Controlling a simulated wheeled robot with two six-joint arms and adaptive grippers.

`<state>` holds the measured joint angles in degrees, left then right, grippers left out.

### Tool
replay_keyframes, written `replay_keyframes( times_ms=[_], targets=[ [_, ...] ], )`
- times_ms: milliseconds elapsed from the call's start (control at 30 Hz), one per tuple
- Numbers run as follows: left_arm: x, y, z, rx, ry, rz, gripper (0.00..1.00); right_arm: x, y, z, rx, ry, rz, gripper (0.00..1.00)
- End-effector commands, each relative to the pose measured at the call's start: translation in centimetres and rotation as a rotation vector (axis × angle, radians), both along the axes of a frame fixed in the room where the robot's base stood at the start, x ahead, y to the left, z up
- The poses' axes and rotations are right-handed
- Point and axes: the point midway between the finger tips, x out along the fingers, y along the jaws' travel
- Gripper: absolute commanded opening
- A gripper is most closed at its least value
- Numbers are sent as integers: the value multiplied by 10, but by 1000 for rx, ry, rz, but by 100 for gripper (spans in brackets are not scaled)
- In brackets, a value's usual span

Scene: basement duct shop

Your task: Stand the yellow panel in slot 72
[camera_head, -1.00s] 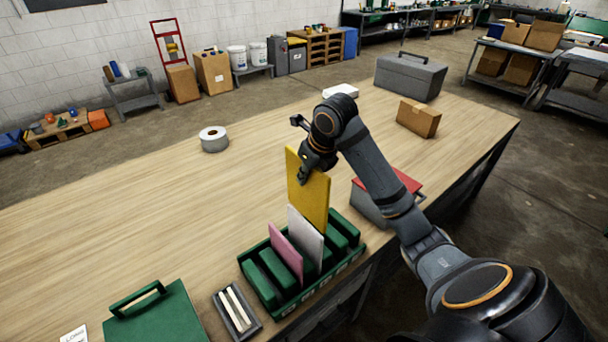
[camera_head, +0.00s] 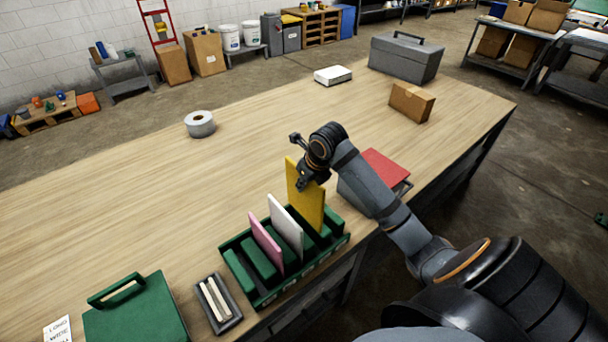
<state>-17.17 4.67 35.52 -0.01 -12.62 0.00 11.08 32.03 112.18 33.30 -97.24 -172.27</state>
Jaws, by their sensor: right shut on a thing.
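The yellow panel (camera_head: 305,208) is upright in my right gripper (camera_head: 308,180), which is shut on its upper part. Its lower edge is at the right part of the green slotted rack (camera_head: 262,297), behind and right of the white panel. I cannot tell whether it is inside a slot or just above it. A white panel (camera_head: 286,227) and a pink panel (camera_head: 266,242) stand in the rack to its left. The slot numbers on the rack's front are too small to read. My left gripper is not in view.
A red-topped grey box (camera_head: 386,167) stands close right of the rack, behind my right arm. A grey tray with pale strips (camera_head: 218,303) and a green case (camera_head: 135,312) lie to the left. The middle of the table is clear.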

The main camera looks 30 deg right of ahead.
Motion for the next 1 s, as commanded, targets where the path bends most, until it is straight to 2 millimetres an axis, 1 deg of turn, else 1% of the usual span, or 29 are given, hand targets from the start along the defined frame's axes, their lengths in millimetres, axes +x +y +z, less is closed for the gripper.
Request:
replay_keyframes(
  times_ms=[167, 367, 567, 1000],
  targets=[
    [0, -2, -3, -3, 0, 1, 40, 0, 0, -3, 0, -1, 0, 0],
    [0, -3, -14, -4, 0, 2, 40, 0, 0, -15, 0, -1, 0, 0],
    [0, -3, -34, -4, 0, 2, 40, 0, 0, -37, 0, -1, 0, 0],
    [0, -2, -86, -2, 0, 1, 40, 0, 0, -89, 0, -1, 0, 0]
  ],
)
